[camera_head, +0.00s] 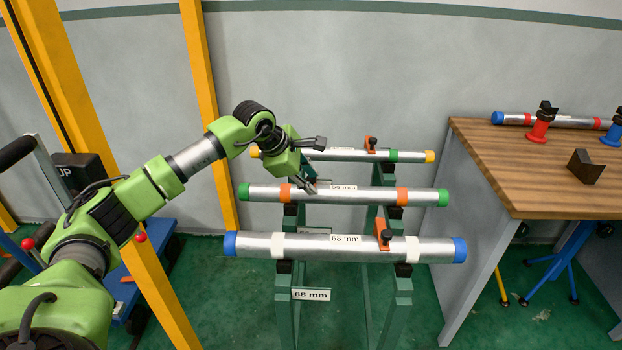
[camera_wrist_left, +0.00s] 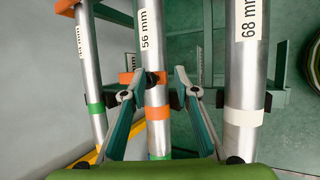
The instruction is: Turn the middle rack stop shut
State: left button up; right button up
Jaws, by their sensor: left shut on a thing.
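The middle rack holds a grey pipe (camera_head: 345,195) with orange bands and green ends, marked 56 mm in the left wrist view (camera_wrist_left: 152,50). The middle rack stop (camera_wrist_left: 131,77) is orange with a dark knob. In the left wrist view it reaches from the pipe toward the back pipe; in the head view my gripper mostly hides it. My left gripper (camera_head: 315,165) is at this stop, its fingers (camera_wrist_left: 160,93) spaced apart on either side, shut on it. Exact contact is hard to see. My right gripper is not in view.
The back pipe (camera_head: 345,155) and front pipe (camera_head: 340,247) lie close on both sides. Orange stops stand on the back pipe (camera_head: 371,145) and front pipe (camera_head: 382,235). A wooden bench (camera_head: 510,165) is at right; a yellow post (camera_head: 208,110) rises behind my arm.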

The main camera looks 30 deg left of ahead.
pick_arm(q)
jog(key=v, duration=1.2)
jog(key=shift+w, duration=0.1)
